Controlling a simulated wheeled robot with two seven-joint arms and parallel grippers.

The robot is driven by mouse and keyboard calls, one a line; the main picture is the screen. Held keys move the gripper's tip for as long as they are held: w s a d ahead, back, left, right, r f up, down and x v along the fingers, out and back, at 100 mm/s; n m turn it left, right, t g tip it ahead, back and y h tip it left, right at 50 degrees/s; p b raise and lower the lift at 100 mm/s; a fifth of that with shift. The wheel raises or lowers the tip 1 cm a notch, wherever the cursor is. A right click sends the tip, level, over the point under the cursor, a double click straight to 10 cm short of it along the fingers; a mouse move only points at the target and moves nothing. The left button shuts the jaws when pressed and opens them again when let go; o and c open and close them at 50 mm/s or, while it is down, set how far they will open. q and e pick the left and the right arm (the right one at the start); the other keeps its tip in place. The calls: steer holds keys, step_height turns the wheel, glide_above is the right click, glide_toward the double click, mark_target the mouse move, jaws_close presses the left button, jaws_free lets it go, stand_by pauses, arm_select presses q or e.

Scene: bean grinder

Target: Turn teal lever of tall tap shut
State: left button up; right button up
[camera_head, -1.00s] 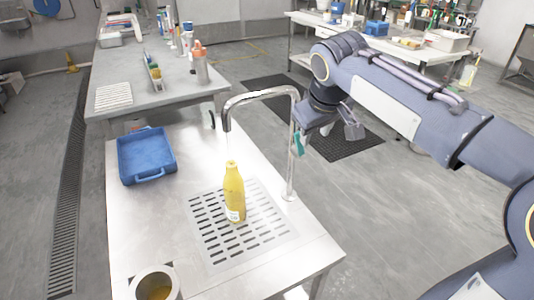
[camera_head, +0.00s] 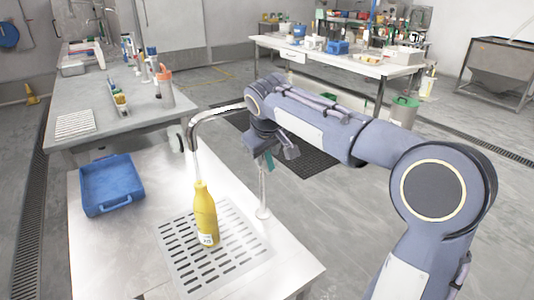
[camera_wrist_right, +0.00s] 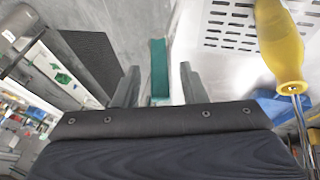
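The tall chrome tap (camera_head: 193,128) stands on the steel table, and its upper post is hidden behind my right arm. Its teal lever (camera_head: 269,161) shows just below my right gripper (camera_head: 272,148). In the right wrist view the teal lever (camera_wrist_right: 158,68) lies between the two fingers of the right gripper (camera_wrist_right: 158,82), with a gap on each side, so the gripper is open around it. A yellow bottle (camera_head: 205,215) stands upright under the spout, and a thin pale stream seems to run from the spout to it. My left gripper is out of view.
The bottle stands on a slotted drain plate (camera_head: 180,262). A blue tray (camera_head: 112,186) sits at the table's left. A grey bench (camera_head: 135,113) with bottles is behind, and a white workbench (camera_head: 345,62) stands farther back. The floor right of the table is clear.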

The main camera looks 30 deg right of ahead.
jaws_close()
steer(key=d+y+p, duration=0.1)
steer(key=p, duration=0.1)
steer(key=y+p, duration=0.1)
steer(key=p, duration=0.1)
steer(key=shift+d+r+m, duration=0.3)
steer(key=shift+d+r, duration=0.1)
steer(key=shift+d+f+y+p, duration=0.1)
steer(key=shift+f+y+p, duration=0.1)
steer(key=shift+y+p, duration=0.35)
jaws_free()
